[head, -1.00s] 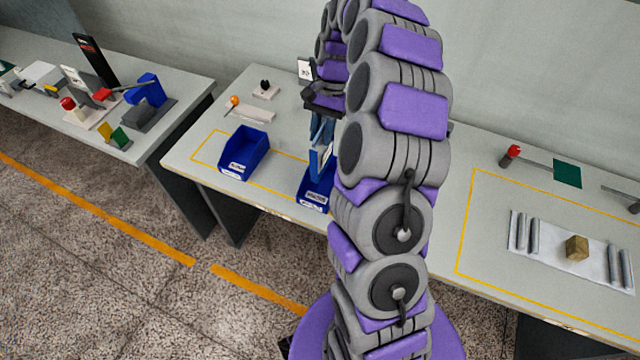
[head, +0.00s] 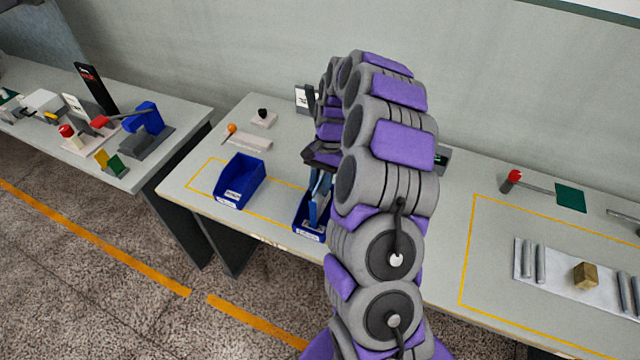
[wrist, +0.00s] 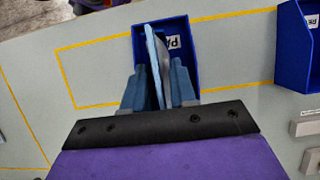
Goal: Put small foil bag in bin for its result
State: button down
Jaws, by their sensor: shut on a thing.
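The small foil bag (wrist: 154,60) is seen nearly edge-on in the wrist view as a thin, pale blue and grey sheet. My gripper (wrist: 157,85) is shut on it, with one blue-grey finger on each side. In the head view my gripper (head: 320,185) points down over the right-hand blue bin (head: 300,219), partly hidden by my arm. The wrist view shows this bin (wrist: 191,62) behind the bag, with a white label only partly readable. I cannot tell whether the bag's lower edge is inside the bin. A second blue bin (head: 240,182) stands to the left, open and labelled.
A white block (head: 251,142) and an orange-tipped pin (head: 232,128) lie behind the left bin. To the right, a white mat (head: 559,275) holds metal rods and a brass block (head: 585,275). A separate table with fixtures stands at far left.

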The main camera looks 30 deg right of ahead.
jog(key=c, duration=1.3)
grip_release()
jog(key=o, duration=0.4)
jog(key=shift+a, duration=0.5)
jog(key=shift+w+d+r, duration=0.15)
jog(key=shift+d+r, duration=0.2)
jog(key=shift+r, duration=0.15)
jog(key=p+v, duration=0.3)
jog(key=v, duration=0.8)
jog(key=s+a+r+n+h, duration=0.1)
jog(key=s+a+r+n, duration=0.65)
jog(key=s+a, duration=0.65)
jog(key=s+a+n+h, duration=0.1)
jog(key=s, duration=0.9)
jog(key=s+a+n+t+h, duration=0.1)
jog(key=s+a+n, duration=0.1)
jog(key=s, duration=0.9)
jog(key=shift+a+f+h, duration=0.3)
jog(key=shift+a+f, duration=0.05)
